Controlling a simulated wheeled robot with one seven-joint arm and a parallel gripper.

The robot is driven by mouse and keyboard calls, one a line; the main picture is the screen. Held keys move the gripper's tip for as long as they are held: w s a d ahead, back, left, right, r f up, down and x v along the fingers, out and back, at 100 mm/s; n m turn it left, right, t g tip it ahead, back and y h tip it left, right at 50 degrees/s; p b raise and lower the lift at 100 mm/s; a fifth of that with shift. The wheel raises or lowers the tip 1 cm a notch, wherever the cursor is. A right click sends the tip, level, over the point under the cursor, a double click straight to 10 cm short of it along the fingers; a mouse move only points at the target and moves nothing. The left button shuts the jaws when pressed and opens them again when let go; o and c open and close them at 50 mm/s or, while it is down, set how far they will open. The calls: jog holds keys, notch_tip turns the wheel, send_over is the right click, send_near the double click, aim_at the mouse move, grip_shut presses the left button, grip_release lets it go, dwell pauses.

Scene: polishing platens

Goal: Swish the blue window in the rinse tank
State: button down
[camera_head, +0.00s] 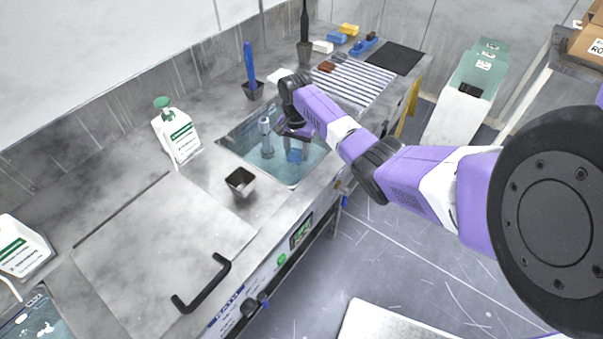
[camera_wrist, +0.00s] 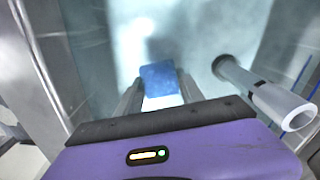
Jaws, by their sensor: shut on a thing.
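The blue window (camera_wrist: 159,80) is a small blue square plate between the two fingertips of my gripper (camera_wrist: 158,88) in the wrist view. My gripper is shut on it. In the head view the blue window (camera_head: 295,155) shows below my wrist, over the rinse tank (camera_head: 232,146), a sink of bluish water set in the steel counter. I cannot tell how deep the window sits in the water.
A grey standpipe (camera_head: 266,137) rises in the tank, left of my gripper; it is close on the right in the wrist view (camera_wrist: 270,95). A small dark cup (camera_head: 240,182) stands at the tank's near-left edge. A white bottle (camera_head: 177,135) and a ribbed drainboard (camera_head: 358,82) flank the tank.

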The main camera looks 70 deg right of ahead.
jog(key=shift+r+p, duration=0.7)
jog(key=shift+r, duration=0.2)
jog(key=shift+f+b, duration=0.75)
jog(key=shift+f, duration=0.45)
notch_tip(320, 180, up, 8)
jog(key=p, duration=0.8)
notch_tip(320, 180, up, 4)
jog(key=shift+r, duration=0.15)
dwell(0.4)
